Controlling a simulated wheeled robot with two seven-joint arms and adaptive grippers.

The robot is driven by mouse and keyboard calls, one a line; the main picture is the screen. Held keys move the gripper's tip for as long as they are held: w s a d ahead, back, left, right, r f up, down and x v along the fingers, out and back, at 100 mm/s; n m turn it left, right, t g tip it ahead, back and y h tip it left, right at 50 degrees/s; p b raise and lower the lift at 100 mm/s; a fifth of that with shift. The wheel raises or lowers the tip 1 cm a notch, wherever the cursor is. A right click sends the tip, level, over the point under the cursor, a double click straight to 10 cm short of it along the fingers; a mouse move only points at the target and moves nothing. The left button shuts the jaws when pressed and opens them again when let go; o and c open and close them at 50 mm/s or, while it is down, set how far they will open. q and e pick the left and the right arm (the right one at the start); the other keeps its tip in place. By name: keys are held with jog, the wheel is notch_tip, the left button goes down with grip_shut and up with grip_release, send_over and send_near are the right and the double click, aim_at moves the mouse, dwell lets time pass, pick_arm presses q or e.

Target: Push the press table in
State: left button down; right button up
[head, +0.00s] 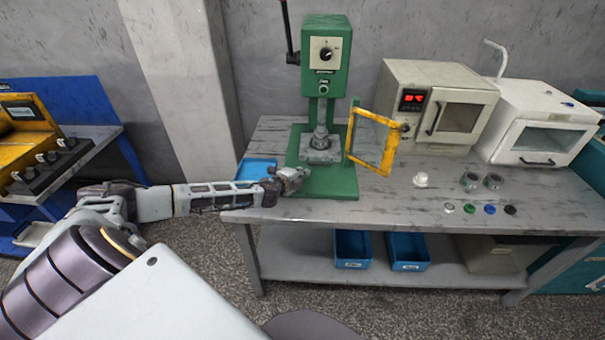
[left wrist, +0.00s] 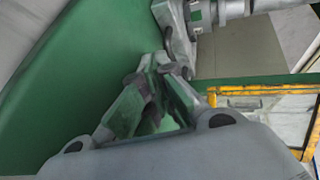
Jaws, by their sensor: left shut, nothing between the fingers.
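The green press (head: 326,60) stands on the workbench, with its dial facing me and its yellow-framed door (head: 373,141) swung open to the right. The grey press table (head: 320,155) sits over the green base, under the press head, with a metal part (head: 319,135) on it. My left gripper (head: 303,173) is shut and empty, low at the front left of the press table, over the green base. In the left wrist view its fingertips (left wrist: 163,68) are together, close to a grey metal piece (left wrist: 178,40); I cannot tell whether they touch. My right gripper is not in view.
A blue tray (head: 257,169) lies left of the press, close to my left arm. An oven with a red display (head: 436,105) and a white machine (head: 535,125) stand to the right. Small parts (head: 469,209) lie on the right of the bench. The open door limits room right of the press.

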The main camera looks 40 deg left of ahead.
pick_arm(q)
jog(key=shift+v, duration=1.9)
jog(key=shift+s+r, duration=0.25)
jog(key=shift+s, duration=0.35)
jog(key=shift+v, duration=2.05)
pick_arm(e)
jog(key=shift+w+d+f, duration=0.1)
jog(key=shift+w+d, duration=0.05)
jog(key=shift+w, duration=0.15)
pick_arm(q)
jog(key=shift+d, duration=0.1)
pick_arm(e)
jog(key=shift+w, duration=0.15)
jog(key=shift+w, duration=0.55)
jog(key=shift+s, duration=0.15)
